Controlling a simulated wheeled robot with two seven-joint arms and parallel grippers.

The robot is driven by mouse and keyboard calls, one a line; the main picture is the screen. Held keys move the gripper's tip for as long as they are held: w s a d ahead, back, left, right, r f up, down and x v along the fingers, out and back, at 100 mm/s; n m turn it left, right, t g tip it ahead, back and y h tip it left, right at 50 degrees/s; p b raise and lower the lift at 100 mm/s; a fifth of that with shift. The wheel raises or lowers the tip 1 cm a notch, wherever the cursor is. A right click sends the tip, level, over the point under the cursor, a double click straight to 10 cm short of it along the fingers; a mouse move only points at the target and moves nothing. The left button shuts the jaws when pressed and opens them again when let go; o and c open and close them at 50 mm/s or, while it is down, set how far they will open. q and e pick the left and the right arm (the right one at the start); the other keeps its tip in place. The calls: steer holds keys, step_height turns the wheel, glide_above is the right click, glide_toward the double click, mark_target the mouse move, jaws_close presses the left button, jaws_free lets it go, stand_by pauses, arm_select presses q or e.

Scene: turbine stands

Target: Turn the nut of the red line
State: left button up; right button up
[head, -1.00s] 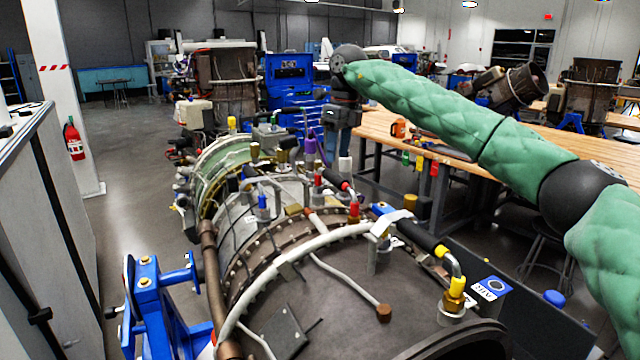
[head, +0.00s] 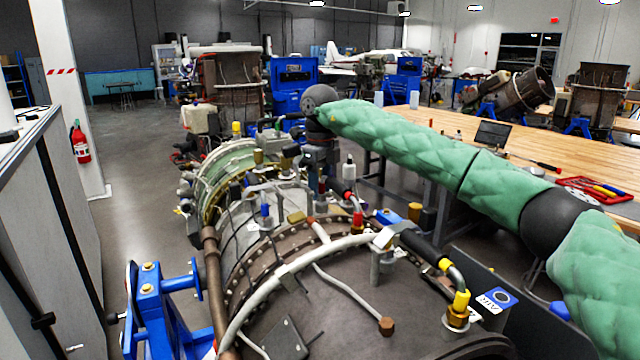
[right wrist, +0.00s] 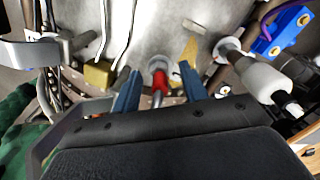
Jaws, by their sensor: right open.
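In the right wrist view a red fitting (right wrist: 158,84) with a pale metal collar stands between the two blue fingers of my right gripper (right wrist: 158,88). The fingers are apart, one on each side of it, with a visible gap to the red part. In the head view my right gripper (head: 321,172) points down over the top of the engine (head: 285,215), and its fingertips and the fitting there are largely hidden. Another red fitting (head: 358,220), at the end of a black hose, shows nearer. My left gripper is not in view.
A yellow fitting (head: 461,300) and a grey pipe (head: 300,262) lie nearer on the engine. In the right wrist view a white cylinder (right wrist: 265,78) and a blue block (right wrist: 285,30) stand right of the fingers. A wooden workbench (head: 450,135) is behind.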

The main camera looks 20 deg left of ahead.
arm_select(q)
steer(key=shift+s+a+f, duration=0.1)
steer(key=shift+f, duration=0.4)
arm_select(e)
steer(key=shift+f, duration=0.5)
jaws_close()
